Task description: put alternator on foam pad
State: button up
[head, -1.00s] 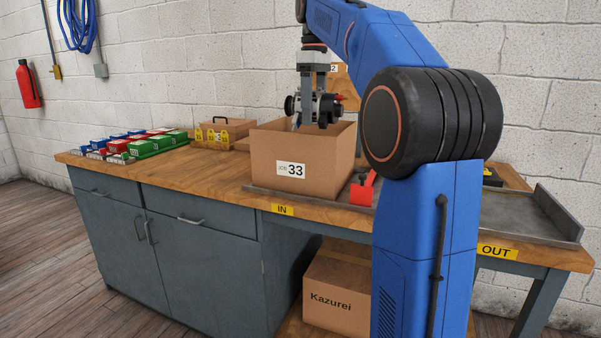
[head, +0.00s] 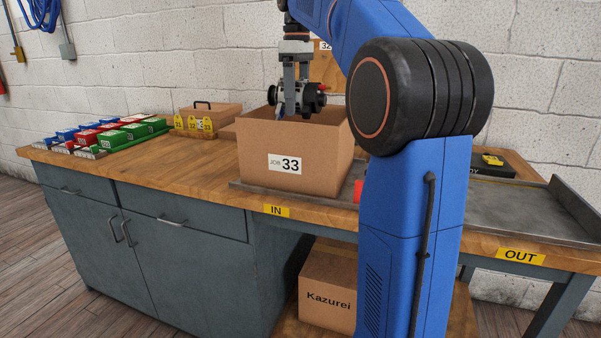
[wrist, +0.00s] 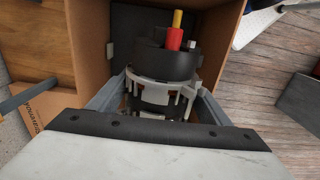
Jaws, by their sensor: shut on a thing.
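The alternator (head: 312,98) is a black and silver cylinder with a red part at its right side. My gripper (head: 290,105) points down and is shut on it at the mouth of the open cardboard box marked JOB 33 (head: 262,152). In the wrist view the alternator (wrist: 165,62) sits between the two grey fingers of my gripper (wrist: 157,103), with red and yellow parts on top. A dark grey surface (wrist: 127,30) shows inside the box beyond it. I cannot tell whether that is the foam pad; no foam pad is clearly seen elsewhere.
The box stands on a grey metal tray (head: 525,215) on the wooden bench (head: 190,175). My arm hides part of the bench right of the box. The bench front left is clear.

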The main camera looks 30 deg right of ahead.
jog(key=shift+f, duration=6.85)
jog(key=shift+f, duration=0.4)
jog(key=o, duration=2.1)
jog(key=shift+s+f, duration=0.1)
jog(key=shift+f, duration=0.05)
jog(key=shift+c, duration=0.2)
notch_tip(320, 180, up, 13)
jog(key=shift+f, duration=0.1)
